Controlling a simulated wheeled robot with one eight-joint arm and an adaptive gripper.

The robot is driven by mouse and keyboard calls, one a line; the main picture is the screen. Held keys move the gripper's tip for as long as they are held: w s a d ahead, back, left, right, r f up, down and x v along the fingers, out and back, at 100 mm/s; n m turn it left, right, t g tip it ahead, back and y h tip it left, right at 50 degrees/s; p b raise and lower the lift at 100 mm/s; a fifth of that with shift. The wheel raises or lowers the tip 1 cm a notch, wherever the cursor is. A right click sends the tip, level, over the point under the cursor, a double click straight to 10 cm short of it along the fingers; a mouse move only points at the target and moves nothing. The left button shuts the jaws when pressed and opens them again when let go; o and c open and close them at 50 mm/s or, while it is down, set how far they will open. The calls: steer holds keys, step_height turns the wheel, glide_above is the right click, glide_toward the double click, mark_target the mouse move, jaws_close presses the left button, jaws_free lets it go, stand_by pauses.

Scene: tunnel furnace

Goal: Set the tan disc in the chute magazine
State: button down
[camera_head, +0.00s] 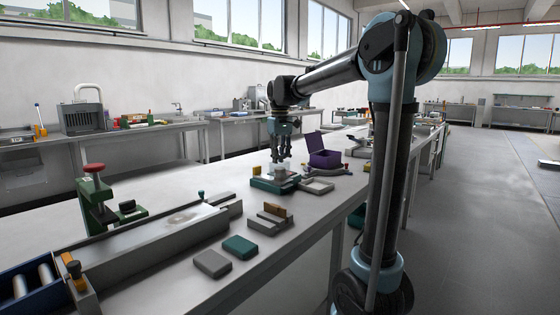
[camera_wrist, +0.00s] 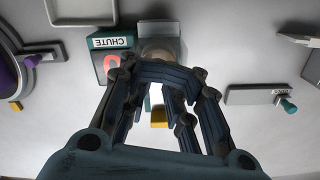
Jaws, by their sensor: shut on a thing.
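My gripper (camera_head: 283,154) points straight down over the chute magazine, fingers closed in. In the wrist view my gripper (camera_wrist: 165,82) has its fingertips at a tan-grey round piece, which I take to be the tan disc (camera_wrist: 160,46); the fingers hide part of it. The chute magazine (camera_head: 268,184) is a low dark green base with grey parts on the bench. Its green block with a CHUTE label (camera_wrist: 110,42) shows left of the fingers in the wrist view. I cannot tell whether the disc touches the magazine.
A purple open box (camera_head: 324,152) stands behind right, a grey tray (camera_head: 317,186) beside the magazine. A grey fixture with an orange-brown block (camera_head: 270,219), a teal block (camera_head: 240,247) and a grey block (camera_head: 212,263) lie nearer. A conveyor (camera_head: 165,246) and green press (camera_head: 97,200) stand left.

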steer(key=c, duration=1.1)
jaws_free()
steer(key=o, duration=0.4)
steer(key=shift+c, duration=0.2)
step_height(320, 180, up, 10)
steer(key=shift+r, duration=0.25)
stand_by(0.4)
